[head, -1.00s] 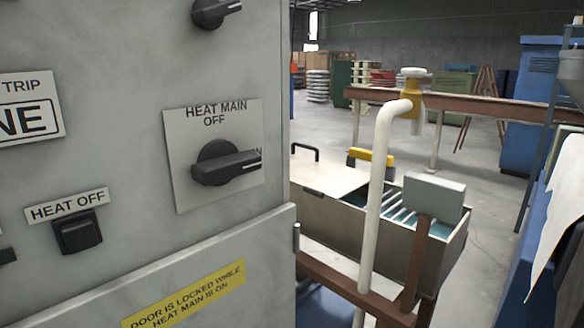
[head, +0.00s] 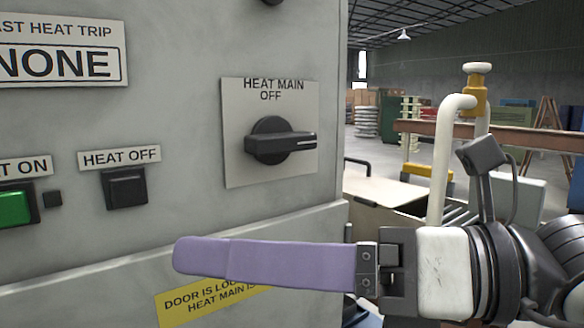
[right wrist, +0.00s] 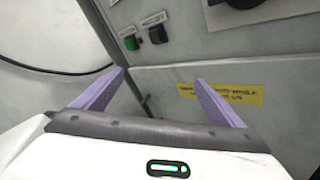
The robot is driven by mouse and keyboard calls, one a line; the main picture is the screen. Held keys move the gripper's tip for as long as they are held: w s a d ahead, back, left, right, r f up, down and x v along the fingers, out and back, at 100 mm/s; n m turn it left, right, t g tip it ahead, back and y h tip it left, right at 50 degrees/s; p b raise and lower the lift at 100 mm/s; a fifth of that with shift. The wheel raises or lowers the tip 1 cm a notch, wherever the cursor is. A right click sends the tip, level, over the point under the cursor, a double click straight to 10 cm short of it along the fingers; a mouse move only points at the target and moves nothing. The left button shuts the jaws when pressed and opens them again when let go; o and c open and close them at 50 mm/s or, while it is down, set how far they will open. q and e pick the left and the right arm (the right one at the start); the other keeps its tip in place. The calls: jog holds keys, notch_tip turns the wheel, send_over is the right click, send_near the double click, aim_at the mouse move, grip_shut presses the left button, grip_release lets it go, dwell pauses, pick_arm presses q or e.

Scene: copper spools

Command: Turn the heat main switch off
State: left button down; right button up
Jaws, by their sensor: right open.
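The heat main switch (head: 280,142) is a black rotary knob on a pale plate (head: 245,172) marked HEAT MAIN, with OFF at the top. Its handle lies horizontal, its white-lined end pointing right, away from OFF. In the right wrist view the dark knob (right wrist: 243,3) is cut off by the top edge. My right gripper (head: 183,256) reaches in from the right below the switch, apart from it. In the right wrist view its two purple fingers (right wrist: 160,76) are spread and empty. My left gripper is not in view.
On the grey cabinet (head: 190,195) are a HEAT OFF button (head: 125,188), a green button (head: 16,206) and a NONE display (head: 60,62). A yellow door-lock label (head: 180,308) is partly behind my gripper. A white pipe (head: 440,165) stands beyond the cabinet's right edge.

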jog(key=w+d+r+t+h+b, duration=0.1)
jog(key=w+d+r+t+h, duration=0.25)
jog(key=t, duration=0.25)
jog(key=m+t+h, duration=0.1)
jog(key=t+h, duration=0.1)
jog(key=t, duration=0.2)
send_near(290, 144)
jog(key=x, duration=0.8)
jog(key=shift+x, duration=0.8)
